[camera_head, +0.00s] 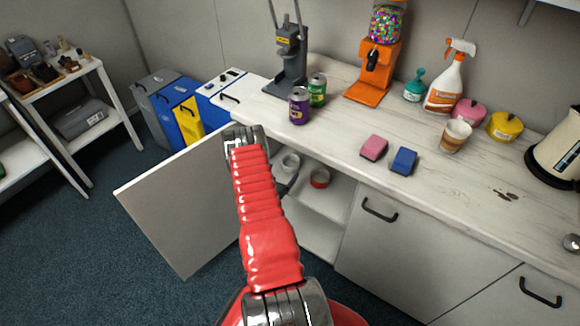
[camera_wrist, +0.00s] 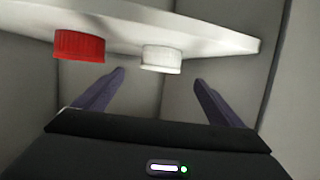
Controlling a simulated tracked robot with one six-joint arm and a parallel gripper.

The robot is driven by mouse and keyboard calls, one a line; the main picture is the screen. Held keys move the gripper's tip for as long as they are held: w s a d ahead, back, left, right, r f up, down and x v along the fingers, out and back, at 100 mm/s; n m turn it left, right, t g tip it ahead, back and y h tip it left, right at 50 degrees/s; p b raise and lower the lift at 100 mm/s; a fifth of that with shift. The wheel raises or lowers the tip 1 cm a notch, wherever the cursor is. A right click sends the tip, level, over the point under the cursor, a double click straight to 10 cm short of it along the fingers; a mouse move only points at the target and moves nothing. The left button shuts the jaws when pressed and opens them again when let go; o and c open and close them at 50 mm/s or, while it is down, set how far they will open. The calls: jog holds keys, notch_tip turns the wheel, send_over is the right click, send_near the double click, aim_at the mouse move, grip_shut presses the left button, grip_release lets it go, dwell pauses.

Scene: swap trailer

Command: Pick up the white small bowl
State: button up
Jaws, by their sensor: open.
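The white small bowl (camera_head: 290,162) sits inside the open cabinet under the counter, on a shelf. In the wrist view, the white bowl (camera_wrist: 161,60) appears between and just beyond the fingertips of my gripper (camera_wrist: 158,77). My gripper is open and empty, with one dark purple finger on each side. A red bowl (camera_head: 320,178) stands beside the white one; it also shows in the wrist view (camera_wrist: 78,46), outside the fingers on the left. In the head view my arm hides most of my gripper.
The white shelf (camera_wrist: 215,40) bears both bowls. The open cabinet door (camera_head: 180,205) stands to the left of my arm. The counter (camera_head: 335,130) above holds cans (camera_head: 299,106), sponges (camera_head: 374,147), a cup (camera_head: 455,136) and a spray bottle (camera_head: 445,85).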

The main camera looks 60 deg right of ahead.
aim_at(289, 164)
jog(key=shift+x, duration=1.85)
jog(key=shift+d, duration=0.1)
jog(key=shift+x, duration=2.5)
jog(key=shift+w+f, duration=0.15)
jog(key=c, duration=1.3)
jog(key=shift+o, duration=0.2)
notch_tip(289, 164, up, 10)
